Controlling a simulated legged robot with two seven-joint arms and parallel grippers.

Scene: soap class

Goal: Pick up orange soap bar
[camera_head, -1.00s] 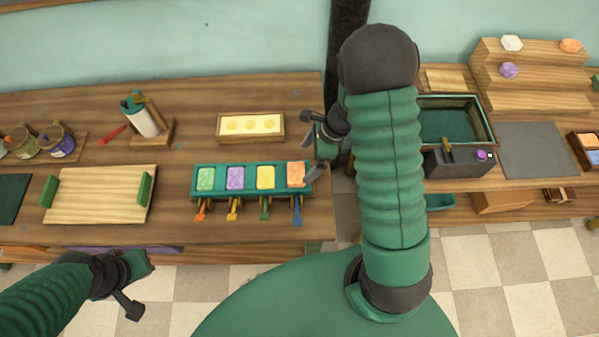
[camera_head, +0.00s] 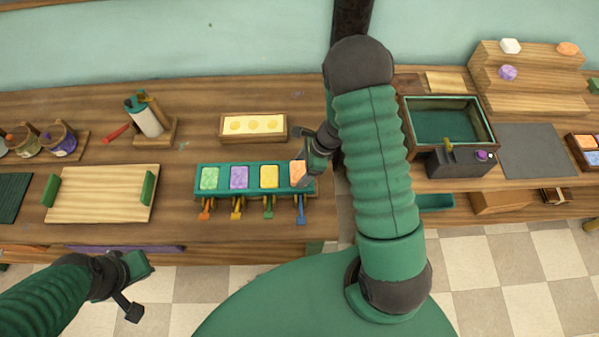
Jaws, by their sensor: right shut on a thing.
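The orange soap bar (camera_head: 297,171) sits in the rightmost slot of a green mold rack (camera_head: 254,190) on the wooden table. My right gripper (camera_head: 301,170) is at the bar from its right side and shut on it, covering part of it. I cannot tell whether the bar is lifted at all. Green (camera_head: 209,178), purple (camera_head: 239,177) and yellow (camera_head: 269,176) bars fill the other slots to the left. My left gripper (camera_head: 137,284) hangs empty in front of the table at lower left, its fingers apart.
A wooden tray with yellow rounds (camera_head: 253,127) lies behind the rack. A board with green handles (camera_head: 101,194) is to the left. A green basin (camera_head: 447,122) and stepped shelf (camera_head: 530,75) stand right, past a dark post (camera_head: 352,20).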

